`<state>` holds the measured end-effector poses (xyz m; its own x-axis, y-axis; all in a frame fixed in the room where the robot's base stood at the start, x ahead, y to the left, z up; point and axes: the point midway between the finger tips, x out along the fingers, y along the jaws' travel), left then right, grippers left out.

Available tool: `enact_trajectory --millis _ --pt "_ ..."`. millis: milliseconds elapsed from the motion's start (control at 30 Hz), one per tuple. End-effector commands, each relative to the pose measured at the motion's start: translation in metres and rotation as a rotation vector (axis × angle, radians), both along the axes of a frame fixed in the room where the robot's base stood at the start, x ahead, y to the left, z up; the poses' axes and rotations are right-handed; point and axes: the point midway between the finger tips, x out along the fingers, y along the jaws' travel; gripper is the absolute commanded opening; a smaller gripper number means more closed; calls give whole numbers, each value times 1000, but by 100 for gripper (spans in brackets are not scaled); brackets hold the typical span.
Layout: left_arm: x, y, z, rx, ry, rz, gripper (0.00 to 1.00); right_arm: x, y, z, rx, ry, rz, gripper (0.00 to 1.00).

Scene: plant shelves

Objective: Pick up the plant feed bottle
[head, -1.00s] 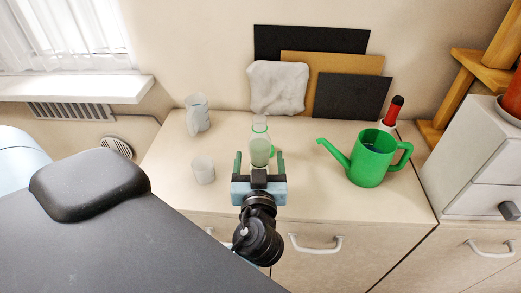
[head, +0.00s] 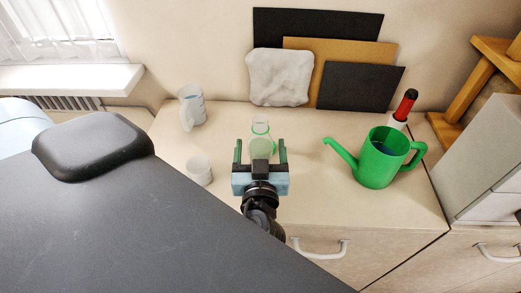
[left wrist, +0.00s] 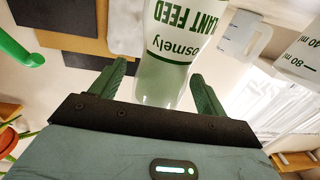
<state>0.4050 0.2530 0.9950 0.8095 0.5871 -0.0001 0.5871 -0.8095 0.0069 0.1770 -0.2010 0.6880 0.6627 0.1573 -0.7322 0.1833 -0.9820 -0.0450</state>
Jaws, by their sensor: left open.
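The plant feed bottle (head: 261,146) stands upright on the cabinet top, pale and translucent with a green ring near its top. In the left wrist view the bottle (left wrist: 168,60) shows large, with "PLANT FEED" lettering upside down. My left gripper (head: 260,150) is open, with its green fingers on either side of the bottle in the head view. In the left wrist view the bottle lies between and beyond the fingertips, and I see no finger clearly touching it. Its lower part is hidden behind the gripper in the head view. My right gripper is not in view.
A measuring jug (head: 192,107) and a small white cup (head: 199,171) stand to the left. A white stone-like slab (head: 279,78) and dark boards (head: 360,86) lean on the wall.

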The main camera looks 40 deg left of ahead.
Motion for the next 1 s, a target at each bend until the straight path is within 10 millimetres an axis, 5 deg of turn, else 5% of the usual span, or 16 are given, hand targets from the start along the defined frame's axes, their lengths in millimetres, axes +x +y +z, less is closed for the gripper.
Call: enact_trajectory --millis 67,500,1000 --pt "0 0 0 0 0 0 75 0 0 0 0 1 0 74" --pt "0 0 0 0 0 0 18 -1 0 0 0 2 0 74" --pt "8 3 13 -1 -8 -4 18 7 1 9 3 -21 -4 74"
